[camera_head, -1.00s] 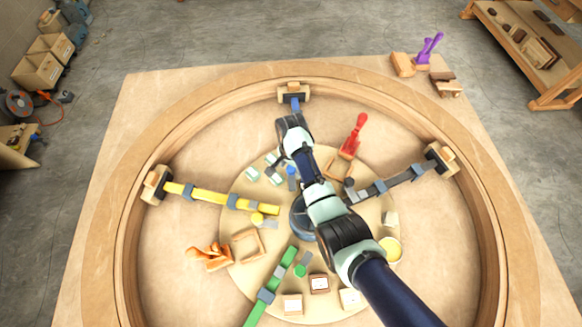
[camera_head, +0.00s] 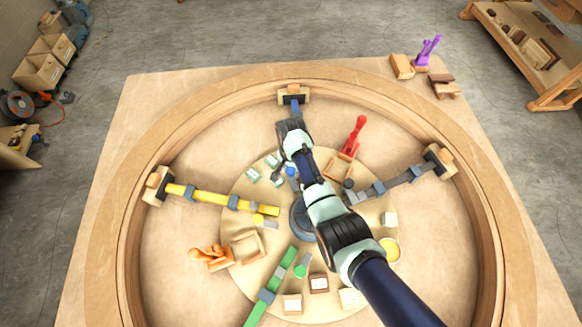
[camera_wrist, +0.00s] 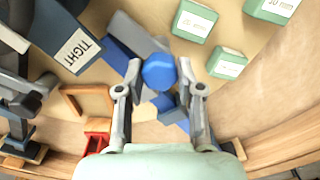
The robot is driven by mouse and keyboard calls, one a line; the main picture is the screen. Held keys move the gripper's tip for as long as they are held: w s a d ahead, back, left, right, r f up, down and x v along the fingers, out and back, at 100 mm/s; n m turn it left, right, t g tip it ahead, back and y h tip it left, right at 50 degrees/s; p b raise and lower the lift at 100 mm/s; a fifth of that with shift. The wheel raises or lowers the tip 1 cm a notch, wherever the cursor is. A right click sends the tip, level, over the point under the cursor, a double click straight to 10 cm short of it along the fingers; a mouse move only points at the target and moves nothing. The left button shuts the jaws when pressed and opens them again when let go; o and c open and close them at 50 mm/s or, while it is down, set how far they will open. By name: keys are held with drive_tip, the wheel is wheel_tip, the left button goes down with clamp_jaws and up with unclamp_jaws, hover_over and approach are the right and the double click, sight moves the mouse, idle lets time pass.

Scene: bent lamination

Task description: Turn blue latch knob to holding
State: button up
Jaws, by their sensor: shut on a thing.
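The blue latch knob (camera_wrist: 158,72) is round and faceted. In the wrist view it sits between the two fingertips of my gripper (camera_wrist: 160,76), which is shut on it from both sides. Blue latch parts (camera_wrist: 122,54) lie around and below the knob, partly hidden by my fingers. A grey block marked "TIGHT" (camera_wrist: 75,48) is at the upper left. In the head view the blue knob (camera_head: 291,171) is a small spot beside my arm, and my wrist hides much of the blue arm (camera_head: 295,107) near the ring. I cannot read a holding mark.
Green labelled blocks (camera_wrist: 194,21) lie close to the knob. A red clamp (camera_head: 354,136) stands right of my arm. Yellow (camera_head: 210,196), grey (camera_head: 392,183) and green (camera_head: 272,288) arms radiate from the hub.

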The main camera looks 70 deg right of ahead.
drive_tip(key=n+p, duration=0.1)
drive_tip(key=n, duration=0.2)
drive_tip(key=shift+r+n, duration=0.15)
drive_tip(key=shift+n, duration=0.25)
drive_tip(key=n+p, duration=0.1)
drive_tip(key=n, duration=0.3)
drive_tip(key=shift+p, duration=0.3)
drive_tip(key=n, duration=0.4)
drive_tip(key=shift+p, duration=0.3)
drive_tip(key=shift+n, duration=1.9)
drive_tip(key=o, duration=1.2)
drive_tip(key=shift+c, duration=0.2)
wheel_tip(320, 180, up, 12)
